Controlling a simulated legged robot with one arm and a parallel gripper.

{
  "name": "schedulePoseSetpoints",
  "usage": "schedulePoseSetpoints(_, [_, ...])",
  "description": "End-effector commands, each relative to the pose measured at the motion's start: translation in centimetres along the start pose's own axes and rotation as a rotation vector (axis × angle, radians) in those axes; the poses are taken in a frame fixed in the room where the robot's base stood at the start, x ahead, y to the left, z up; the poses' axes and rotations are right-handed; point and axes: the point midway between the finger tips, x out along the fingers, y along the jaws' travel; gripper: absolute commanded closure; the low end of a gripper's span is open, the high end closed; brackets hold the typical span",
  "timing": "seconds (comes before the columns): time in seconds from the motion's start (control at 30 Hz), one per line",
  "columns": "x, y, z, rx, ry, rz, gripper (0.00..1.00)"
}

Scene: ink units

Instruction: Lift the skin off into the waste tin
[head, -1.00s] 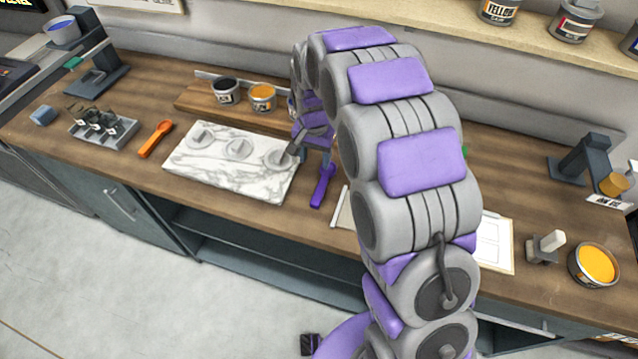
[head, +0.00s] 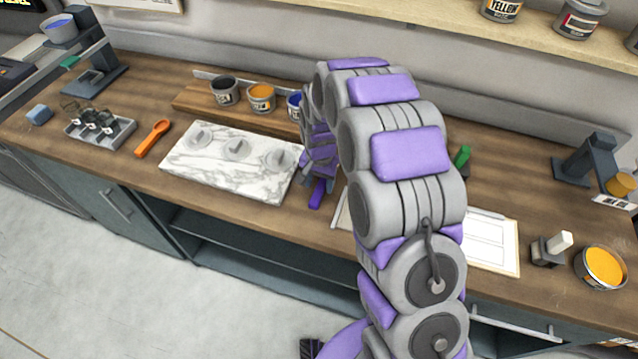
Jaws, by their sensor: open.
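My gripper (head: 318,182) is low over the bench, just right of the marble slab and above a purple-handled tool (head: 316,196). My arm hides most of it, and I cannot tell whether it touches the tool. A dark tin (head: 224,92), an orange-yellow tin (head: 261,98) and a blue tin (head: 295,106) stand on a wooden board behind the slab. A larger open tin of yellow-orange ink (head: 601,266) is at the far right. I cannot make out a skin on any ink, nor which vessel is the waste tin.
The marble slab (head: 190,178) carries several grey round pieces. An orange spoon (head: 153,138) and a grey rack (head: 99,132) lie to its left. A clipboard (head: 499,250), a block with a white top (head: 552,247) and a dark stand (head: 588,165) are right.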

Motion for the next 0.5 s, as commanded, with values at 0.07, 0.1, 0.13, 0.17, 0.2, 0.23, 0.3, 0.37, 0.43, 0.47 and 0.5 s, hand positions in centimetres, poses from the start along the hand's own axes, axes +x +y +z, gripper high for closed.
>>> schedulePoseSetpoints(0.07, [-0.08, 0.18, -0.08, 0.002, -0.001, -0.002, 0.45])
schedulePoseSetpoints(0.1, [-0.07, 0.15, -0.07, 0.002, -0.001, -0.001, 0.49])
schedulePoseSetpoints(0.13, [-0.06, 0.1, -0.05, 0.002, -0.001, -0.001, 0.52])
schedulePoseSetpoints(0.17, [-0.05, 0.01, -0.01, 0.001, 0.0, 0.0, 0.55])
schedulePoseSetpoints(0.2, [-0.01, -0.13, 0.06, 0.001, 0.0, 0.002, 0.58])
schedulePoseSetpoints(0.23, [0.01, -0.26, 0.12, 0.0, 0.0, 0.004, 0.61])
schedulePoseSetpoints(0.3, [0.04, -0.46, 0.22, 0.0, 0.001, 0.006, 0.68])
schedulePoseSetpoints(0.37, [0.07, -0.61, 0.31, -0.001, 0.001, 0.008, 0.74])
schedulePoseSetpoints(0.43, [0.09, -0.75, 0.37, 0.0, 0.002, 0.009, 0.8])
schedulePoseSetpoints(0.47, [0.09, -0.76, 0.37, 0.0, 0.002, 0.009, 0.83])
schedulePoseSetpoints(0.5, [0.09, -0.74, 0.36, 0.0, 0.002, 0.009, 0.87])
